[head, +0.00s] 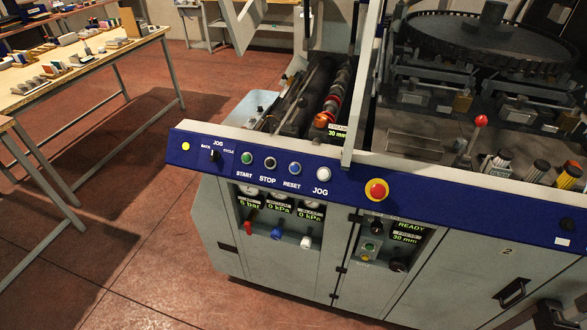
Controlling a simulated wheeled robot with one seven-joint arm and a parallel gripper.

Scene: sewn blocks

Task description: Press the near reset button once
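The blue reset button (294,168) sits on the dark blue panel (330,186) along the machine's front, with the white word RESET below it. It is between the dark STOP button (270,163) and the white JOG button (323,174). The green START button (247,158) is further left. Nothing covers the reset button, and nothing touches it. I cannot make out my gripper in the head view. A dark shape is cut off at the bottom right edge, and I cannot tell what it is.
A red emergency knob (377,190) is right of the JOG button. A black JOG switch (216,155) is at left. Below are gauges, valve handles and a small panel with a green button (369,246). A wooden table (90,62) stands left; the red floor (120,220) between is clear.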

